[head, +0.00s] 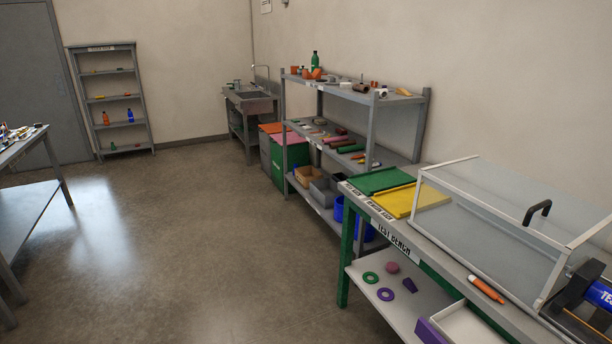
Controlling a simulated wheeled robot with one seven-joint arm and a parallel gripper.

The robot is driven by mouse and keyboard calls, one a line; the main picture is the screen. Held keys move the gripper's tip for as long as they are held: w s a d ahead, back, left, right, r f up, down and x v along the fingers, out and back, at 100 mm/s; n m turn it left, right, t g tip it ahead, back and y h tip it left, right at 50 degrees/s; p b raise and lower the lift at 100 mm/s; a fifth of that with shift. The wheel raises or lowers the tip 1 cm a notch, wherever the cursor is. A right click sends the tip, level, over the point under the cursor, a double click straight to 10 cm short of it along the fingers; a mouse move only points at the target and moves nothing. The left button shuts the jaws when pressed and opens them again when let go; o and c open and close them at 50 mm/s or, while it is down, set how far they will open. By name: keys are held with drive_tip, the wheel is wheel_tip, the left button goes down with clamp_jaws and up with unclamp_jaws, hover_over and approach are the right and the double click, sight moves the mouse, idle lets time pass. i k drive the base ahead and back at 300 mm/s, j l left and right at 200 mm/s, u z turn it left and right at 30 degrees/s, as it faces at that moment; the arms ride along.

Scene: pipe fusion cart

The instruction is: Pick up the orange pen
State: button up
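An orange pen-shaped object (486,289) lies on the front strip of the bench labelled TEST BENCH (385,234), at the lower right. It is thick and short, with a darker or paler end that is too small to make out well. It lies at a slant beside the front edge of a clear-walled box, and nothing covers it.
The clear box with a black handle (537,212) fills the bench behind the pen. A black and blue device (598,294) stands to its right. A green tray (378,181) and a yellow tray (413,200) lie left. Open floor (200,240) lies left of the bench.

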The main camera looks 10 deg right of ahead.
sight(492, 295)
drive_tip(key=z, duration=1.2)
